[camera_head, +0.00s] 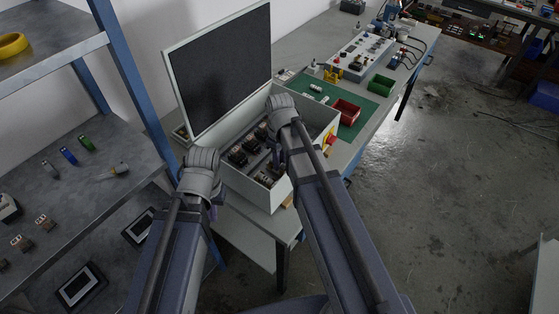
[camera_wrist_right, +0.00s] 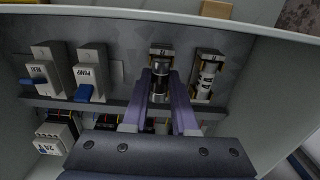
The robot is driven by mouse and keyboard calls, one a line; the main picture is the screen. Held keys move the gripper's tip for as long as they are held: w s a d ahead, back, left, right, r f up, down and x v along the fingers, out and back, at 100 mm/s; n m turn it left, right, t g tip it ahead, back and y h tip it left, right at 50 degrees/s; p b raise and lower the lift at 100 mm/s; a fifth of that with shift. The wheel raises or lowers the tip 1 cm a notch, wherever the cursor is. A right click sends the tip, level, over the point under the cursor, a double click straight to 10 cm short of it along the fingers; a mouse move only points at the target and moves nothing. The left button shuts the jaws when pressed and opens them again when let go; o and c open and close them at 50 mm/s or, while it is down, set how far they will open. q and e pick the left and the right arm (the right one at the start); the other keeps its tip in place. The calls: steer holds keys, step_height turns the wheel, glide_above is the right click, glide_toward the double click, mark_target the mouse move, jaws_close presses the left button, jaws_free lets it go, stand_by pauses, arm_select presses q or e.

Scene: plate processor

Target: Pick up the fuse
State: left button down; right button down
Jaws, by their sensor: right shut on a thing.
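The fuse (camera_wrist_right: 160,82) is a dark cylinder with a metal band, upright in its holder inside the open white box (camera_head: 240,186). My right gripper (camera_wrist_right: 162,90) is shut on the fuse, its two purple fingers on either side. The fuse still appears to be within the holder; I cannot tell if it has come loose. A second, whitish fuse (camera_wrist_right: 207,78) sits in the holder to the right. My left gripper (camera_head: 214,202) is outside the box at its front left, its fingers mostly hidden by my arm.
Switches with blue levers (camera_wrist_right: 84,92) stand left of the fuse on the same rail. The box's dark-panelled door (camera_head: 222,75) is open. Shelves (camera_head: 75,178) stand at left.

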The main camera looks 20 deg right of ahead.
step_height(320, 180, up, 9)
steer(key=p, duration=0.7)
steer(key=shift+f+p, duration=0.2)
steer(key=shift+p, duration=0.2)
